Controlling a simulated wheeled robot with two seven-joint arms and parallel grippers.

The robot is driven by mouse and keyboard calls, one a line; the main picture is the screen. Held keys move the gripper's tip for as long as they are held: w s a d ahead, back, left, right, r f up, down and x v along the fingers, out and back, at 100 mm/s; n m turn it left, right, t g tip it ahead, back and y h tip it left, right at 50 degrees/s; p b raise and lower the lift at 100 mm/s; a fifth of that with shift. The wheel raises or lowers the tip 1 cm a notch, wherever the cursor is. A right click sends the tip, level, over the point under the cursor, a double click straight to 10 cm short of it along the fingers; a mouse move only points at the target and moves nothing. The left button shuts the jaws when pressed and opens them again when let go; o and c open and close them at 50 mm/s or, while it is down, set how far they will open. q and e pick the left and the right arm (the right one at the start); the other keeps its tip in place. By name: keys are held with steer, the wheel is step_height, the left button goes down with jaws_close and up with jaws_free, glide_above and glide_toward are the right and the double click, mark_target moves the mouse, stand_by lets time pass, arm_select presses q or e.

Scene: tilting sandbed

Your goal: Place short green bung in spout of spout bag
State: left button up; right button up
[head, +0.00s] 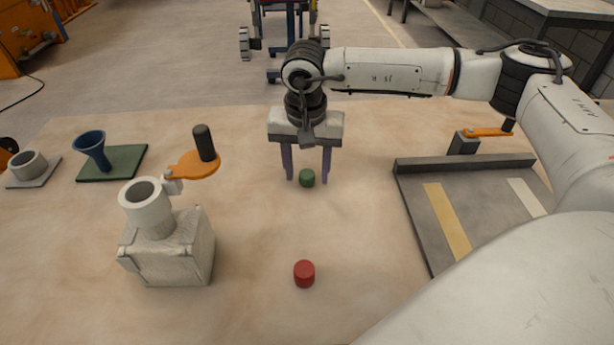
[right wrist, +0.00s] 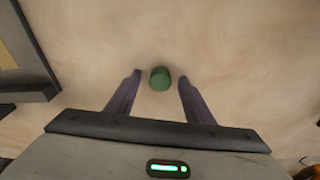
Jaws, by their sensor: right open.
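The short green bung (head: 307,178) stands on the sandy surface near the middle of the head view. My right gripper (head: 307,181) is open, pointing down, with one finger on each side of the bung. The right wrist view shows the green bung (right wrist: 160,78) between the open fingertips (right wrist: 160,80), with a gap on both sides. The spout bag (head: 172,250) is a pale grey block at the left front. Its wide round spout (head: 148,208) is open at the top, with an orange cap lever (head: 195,165) with a black knob beside it. My left gripper is not in view.
A red bung (head: 304,273) stands in front of the green one. A blue funnel (head: 92,150) on a green mat (head: 125,163) and a grey ring (head: 28,165) are at the far left. A dark-edged tray (head: 415,222) lies at the right. Sand between bag and bung is clear.

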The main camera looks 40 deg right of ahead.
mark_target(307, 174)
steer(key=c, duration=1.2)
step_height(307, 174, up, 10)
steer(key=s+a+f+n, duration=0.1)
steer(key=s+a+n, duration=0.2)
steer(key=s, duration=0.1)
steer(key=s+a+f+n, duration=0.2)
steer(key=s+a, duration=0.1)
steer(key=s, duration=0.1)
steer(key=s+a+f+n+y, duration=0.1)
steer(key=s+a+f+n, duration=0.1)
steer(key=s+a+n, duration=0.1)
steer(key=shift+s+a+f+n, duration=0.1)
steer(key=shift+s+a+n, duration=0.25)
steer(key=shift+a, duration=0.2)
